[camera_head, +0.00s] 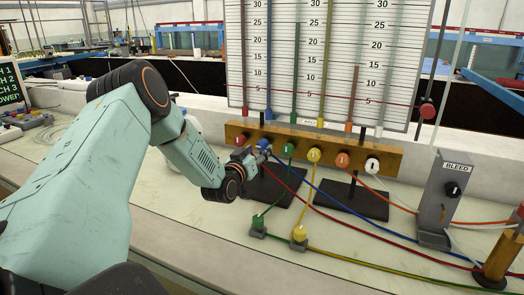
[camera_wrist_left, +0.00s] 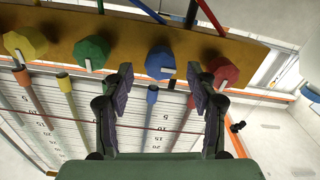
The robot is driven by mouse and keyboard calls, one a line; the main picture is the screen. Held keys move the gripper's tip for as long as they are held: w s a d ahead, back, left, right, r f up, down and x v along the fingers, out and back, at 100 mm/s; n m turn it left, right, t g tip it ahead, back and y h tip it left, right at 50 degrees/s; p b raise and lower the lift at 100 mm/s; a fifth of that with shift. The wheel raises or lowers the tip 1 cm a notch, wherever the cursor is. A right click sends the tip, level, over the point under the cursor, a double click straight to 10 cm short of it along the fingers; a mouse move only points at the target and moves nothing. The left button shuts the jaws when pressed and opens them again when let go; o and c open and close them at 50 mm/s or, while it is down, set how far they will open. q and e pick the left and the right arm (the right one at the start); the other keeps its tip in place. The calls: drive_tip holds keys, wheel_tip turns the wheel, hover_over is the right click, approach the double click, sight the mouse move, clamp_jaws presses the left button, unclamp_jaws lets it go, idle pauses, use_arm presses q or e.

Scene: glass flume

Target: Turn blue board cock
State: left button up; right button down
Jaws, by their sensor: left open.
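The blue board cock (camera_head: 264,145) sits on the wooden rail (camera_head: 315,150) below the gauge board, between the red cock (camera_head: 240,140) and the green cock (camera_head: 288,148). My left gripper (camera_head: 256,154) is right in front of it and partly covers it. In the left wrist view the blue cock (camera_wrist_left: 160,62) shows between the two spread fingertips of my left gripper (camera_wrist_left: 161,76). The jaws are open, with a gap visible on each side of the cock. The right fingertip is close to the red cock (camera_wrist_left: 222,71). My right gripper is not in view.
Yellow (camera_head: 314,155), orange (camera_head: 342,159) and white (camera_head: 372,165) cocks follow to the right on the rail. Coloured hoses run across the bench below. Dark stand bases (camera_head: 350,200) and a grey BLEED stand (camera_head: 438,200) stand in front of the board.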

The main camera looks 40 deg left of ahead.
sight(261, 147)
use_arm(q)
drive_tip(key=x, duration=0.3)
drive_tip(key=shift+f+b, duration=0.25)
drive_tip(key=shift+b, duration=0.05)
drive_tip(key=shift+r, duration=0.3)
drive_tip(key=shift+w+f, duration=0.15)
drive_tip(key=shift+w, duration=0.05)
drive_tip(key=shift+c, duration=0.4)
drive_tip(key=shift+a, duration=0.1)
drive_tip(key=c, duration=0.3)
drive_tip(key=shift+s, duration=0.15)
drive_tip(key=c, duration=0.8)
